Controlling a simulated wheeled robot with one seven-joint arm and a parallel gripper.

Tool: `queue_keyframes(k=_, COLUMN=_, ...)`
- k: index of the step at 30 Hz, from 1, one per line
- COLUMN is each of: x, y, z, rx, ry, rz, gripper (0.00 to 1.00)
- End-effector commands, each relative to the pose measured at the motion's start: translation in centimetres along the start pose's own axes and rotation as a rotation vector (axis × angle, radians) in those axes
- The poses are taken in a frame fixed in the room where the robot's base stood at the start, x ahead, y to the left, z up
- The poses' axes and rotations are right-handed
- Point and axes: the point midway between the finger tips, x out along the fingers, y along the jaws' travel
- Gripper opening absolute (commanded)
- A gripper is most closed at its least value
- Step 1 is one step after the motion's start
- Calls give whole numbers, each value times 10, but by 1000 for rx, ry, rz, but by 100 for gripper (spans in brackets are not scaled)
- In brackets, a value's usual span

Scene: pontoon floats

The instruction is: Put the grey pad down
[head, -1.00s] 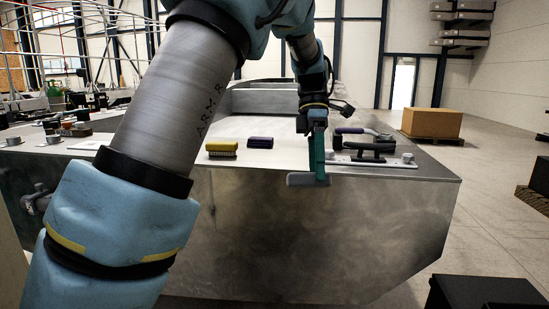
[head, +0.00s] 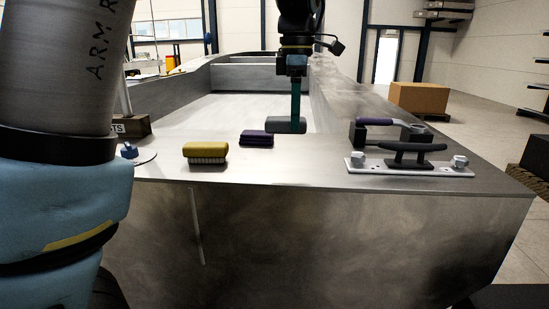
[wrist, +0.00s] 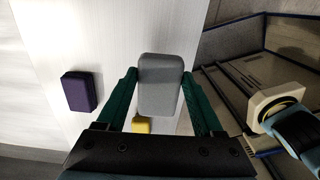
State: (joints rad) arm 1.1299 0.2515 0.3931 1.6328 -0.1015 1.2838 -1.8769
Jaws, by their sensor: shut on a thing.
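My gripper (head: 295,115) points down, its teal fingers shut on the grey pad (head: 283,126). In the head view the pad is behind and right of the purple pad, over the pale inner area beyond the near metal deck (head: 310,172). I cannot tell whether it touches anything below. In the wrist view the grey pad (wrist: 160,84) sits between the two fingers. The dark purple pad (head: 256,138) lies on the near deck, and it shows left of the fingers in the wrist view (wrist: 78,90). The grey pad's far side is hidden.
A yellow brush (head: 205,150) lies left of the purple pad. A dark cleat (head: 412,150) on a bolted plate stands at the right, with a purple-handled tool (head: 380,126) behind it. The deck between the purple pad and the cleat is clear.

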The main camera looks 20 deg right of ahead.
Motion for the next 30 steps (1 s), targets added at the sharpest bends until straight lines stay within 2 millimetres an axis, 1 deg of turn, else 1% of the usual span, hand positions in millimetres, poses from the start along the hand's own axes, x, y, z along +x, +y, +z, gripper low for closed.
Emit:
queue_keyframes(k=11, x=0, y=0, z=0, rx=-1, ry=0, rz=7, gripper=24)
queue_keyframes(k=13, x=4, y=0, z=0, rx=-1, ry=1, rz=5, gripper=24)
queue_keyframes(k=19, x=35, y=-1, z=0, rx=-2, ry=2, rz=3, gripper=24)
queue_keyframes(k=26, x=59, y=0, z=0, rx=-1, ry=0, rz=4, gripper=24)
queue_keyframes(k=30, x=78, y=0, z=0, rx=-1, ry=2, rz=2, gripper=24)
